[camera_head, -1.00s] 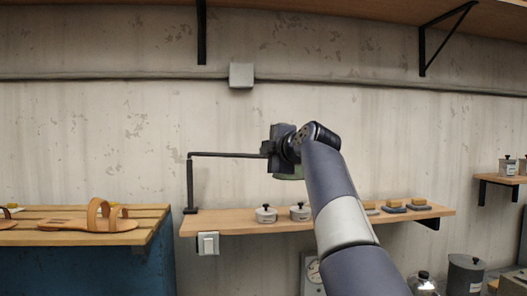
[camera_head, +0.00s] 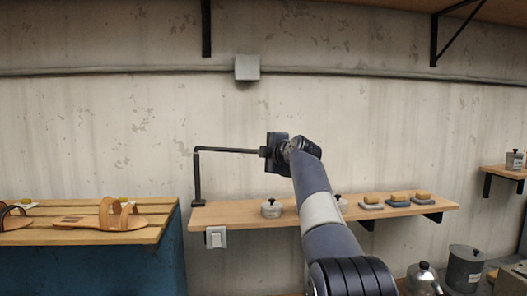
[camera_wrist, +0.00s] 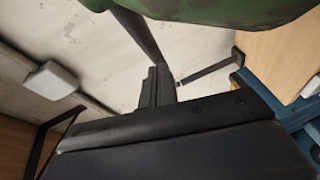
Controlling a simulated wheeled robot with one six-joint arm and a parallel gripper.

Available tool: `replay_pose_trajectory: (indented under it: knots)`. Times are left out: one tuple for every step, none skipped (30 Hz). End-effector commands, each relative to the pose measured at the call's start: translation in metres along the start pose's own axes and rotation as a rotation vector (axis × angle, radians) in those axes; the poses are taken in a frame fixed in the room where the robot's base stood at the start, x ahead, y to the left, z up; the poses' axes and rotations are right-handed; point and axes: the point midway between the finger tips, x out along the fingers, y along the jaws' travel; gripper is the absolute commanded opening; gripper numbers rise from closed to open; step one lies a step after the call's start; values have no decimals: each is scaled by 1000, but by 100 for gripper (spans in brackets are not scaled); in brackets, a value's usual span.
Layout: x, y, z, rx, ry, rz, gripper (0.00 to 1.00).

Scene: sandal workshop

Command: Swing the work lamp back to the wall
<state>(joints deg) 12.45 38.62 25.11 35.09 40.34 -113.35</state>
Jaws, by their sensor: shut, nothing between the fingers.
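The work lamp has a black upright post (camera_head: 197,180) at the left end of the wall shelf. Its thin black arm (camera_head: 228,150) runs from the post's top to the right, up to my gripper (camera_head: 266,151). In the wrist view, a green shade with dark patches (camera_wrist: 225,8) fills the top. A black bar (camera_wrist: 136,30) passes beside it, down to the fingers of my gripper (camera_wrist: 160,86). The fingers are shut with nothing between them. They look close to the bar; I cannot tell whether they touch it. The shade is hidden in the head view.
A wall box (camera_head: 247,67) sits above. A bench with sandals (camera_head: 100,215) stands at left. The wall between post and box is clear.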

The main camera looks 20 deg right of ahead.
Motion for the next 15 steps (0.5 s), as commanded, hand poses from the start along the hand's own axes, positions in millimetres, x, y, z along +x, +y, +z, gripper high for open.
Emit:
replay_pose_trajectory:
  knots:
    - [0, 0, 0, 0, 0, 0, 0]
    - [0, 0, 0, 0, 0, 0, 0]
    - [0, 0, 0, 0, 0, 0, 0]
    - [0, 0, 0, 0, 0, 0, 0]
    - [0, 0, 0, 0, 0, 0, 0]
    - [0, 0, 0, 0, 0, 0, 0]
    - [1, 0, 1, 0, 0, 0, 0]
    - [2, 0, 2, 0, 0, 0, 0]
    - [3, 1, 3, 0, 0, 1, 0]
    - [5, 1, 5, 0, 0, 0, 0]
    - [6, 2, 6, -1, 0, 1, 0]
    - [8, 2, 8, -1, 0, 0, 0]
    - [10, 3, 10, -1, 0, 1, 0]
    - [12, 4, 12, -1, 0, 1, 0]
    - [14, 4, 14, 0, 1, 0, 0]
